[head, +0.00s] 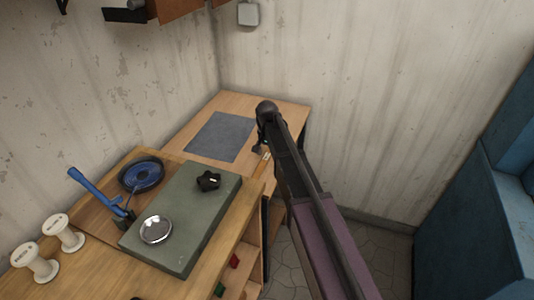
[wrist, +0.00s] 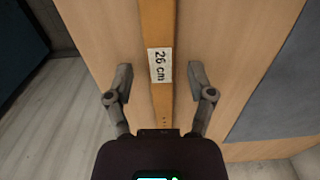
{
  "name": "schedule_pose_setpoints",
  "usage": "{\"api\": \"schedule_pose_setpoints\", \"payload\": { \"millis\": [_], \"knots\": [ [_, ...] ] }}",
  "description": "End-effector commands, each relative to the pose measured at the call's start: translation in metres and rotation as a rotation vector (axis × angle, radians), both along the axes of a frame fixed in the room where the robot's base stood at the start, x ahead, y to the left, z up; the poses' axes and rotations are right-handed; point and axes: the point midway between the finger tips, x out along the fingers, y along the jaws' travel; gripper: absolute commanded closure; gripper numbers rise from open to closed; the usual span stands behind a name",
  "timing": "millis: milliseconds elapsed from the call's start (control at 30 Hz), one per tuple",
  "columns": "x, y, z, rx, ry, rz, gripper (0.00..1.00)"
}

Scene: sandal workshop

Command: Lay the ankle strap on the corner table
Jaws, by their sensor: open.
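The ankle strap (wrist: 157,25) is a long orange-brown band with a white "26 cm" label and small holes near its lower end. It runs lengthwise between the fingers of my gripper (wrist: 160,76) in the wrist view. The fingers are open, with a gap on each side of the strap. The strap appears to lie on the wooden corner table (wrist: 225,50); exact contact is hard to tell. In the head view the corner table (head: 240,102) stands at the back corner, and my gripper (head: 259,147) is low over its right part. My arm hides much of the strap there.
A grey mat (head: 220,137) covers the table's left part. In front is a workbench with a green slab (head: 185,225), metal dish (head: 156,230), black knob (head: 208,181), blue coil (head: 141,174) and white spools (head: 63,232). A blue cabinet (head: 470,245) stands right.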

Motion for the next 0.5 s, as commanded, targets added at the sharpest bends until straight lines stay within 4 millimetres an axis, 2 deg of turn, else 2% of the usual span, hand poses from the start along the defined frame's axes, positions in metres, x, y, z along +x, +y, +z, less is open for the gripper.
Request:
{"api": "schedule_pose_setpoints", "payload": {
  "millis": [500],
  "knots": [
    [0.000,0.000,0.038,0.000,0.000,0.000,0.30]
  ]
}}
